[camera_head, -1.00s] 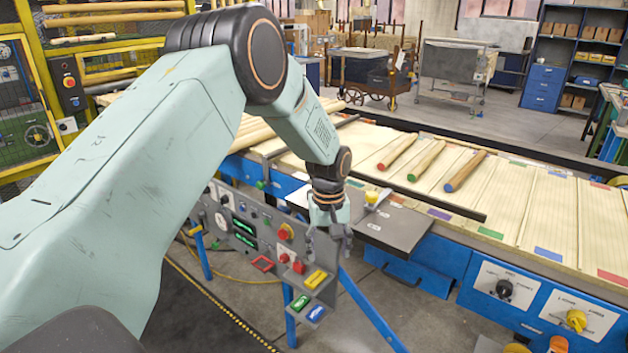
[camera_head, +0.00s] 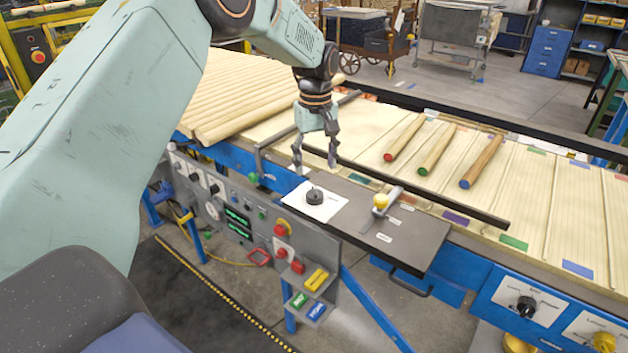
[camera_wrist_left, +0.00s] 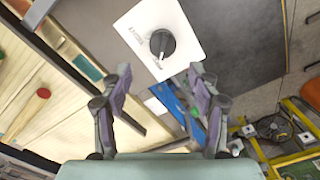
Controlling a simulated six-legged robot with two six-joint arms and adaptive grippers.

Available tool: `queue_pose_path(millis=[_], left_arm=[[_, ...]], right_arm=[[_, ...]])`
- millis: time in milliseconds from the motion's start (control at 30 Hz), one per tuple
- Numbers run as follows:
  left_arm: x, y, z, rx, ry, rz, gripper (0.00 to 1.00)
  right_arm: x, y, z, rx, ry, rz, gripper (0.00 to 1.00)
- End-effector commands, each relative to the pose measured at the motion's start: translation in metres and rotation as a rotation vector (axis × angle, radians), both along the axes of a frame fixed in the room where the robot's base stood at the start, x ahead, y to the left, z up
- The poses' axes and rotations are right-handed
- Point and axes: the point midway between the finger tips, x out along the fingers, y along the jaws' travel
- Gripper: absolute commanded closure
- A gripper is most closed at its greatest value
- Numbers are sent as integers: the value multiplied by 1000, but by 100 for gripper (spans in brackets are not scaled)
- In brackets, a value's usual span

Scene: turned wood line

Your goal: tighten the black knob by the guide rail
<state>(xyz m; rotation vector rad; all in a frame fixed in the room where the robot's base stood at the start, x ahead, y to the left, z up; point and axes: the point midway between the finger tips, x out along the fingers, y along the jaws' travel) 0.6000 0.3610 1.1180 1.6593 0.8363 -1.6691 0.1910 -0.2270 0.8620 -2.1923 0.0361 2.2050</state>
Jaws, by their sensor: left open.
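The black knob (camera_head: 315,197) sits on a white plate on the dark grey shelf, close to the black guide rail (camera_head: 420,192) that runs over the belt. In the left wrist view the knob (camera_wrist_left: 162,44) shows from above with a pale pointer line, and nothing holds it. My left gripper (camera_head: 315,166) points down just above and behind the knob in the head view, open and empty. In the left wrist view its two fingers (camera_wrist_left: 160,75) are spread, with the knob beyond them, apart from both. My right gripper is not in view.
A control panel (camera_head: 240,222) with buttons lies in front. Wooden rods (camera_head: 437,150) lie on the belt behind the rail. Another black knob (camera_head: 526,306) is at lower right.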

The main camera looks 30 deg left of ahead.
Motion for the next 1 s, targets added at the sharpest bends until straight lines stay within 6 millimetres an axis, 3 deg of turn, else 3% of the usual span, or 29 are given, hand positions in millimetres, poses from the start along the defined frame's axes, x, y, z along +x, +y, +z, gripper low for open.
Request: queue_pose_path(millis=[167, 600, 1000], left_arm=[[-3, -3, -9, 0, 4, 0, 39], [-6, -5, -70, 0, 1, 0, 39], [-3, -3, -78, 0, 0, 0, 39]], right_arm=[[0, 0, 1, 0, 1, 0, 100], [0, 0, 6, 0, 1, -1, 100], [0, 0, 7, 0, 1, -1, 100]])
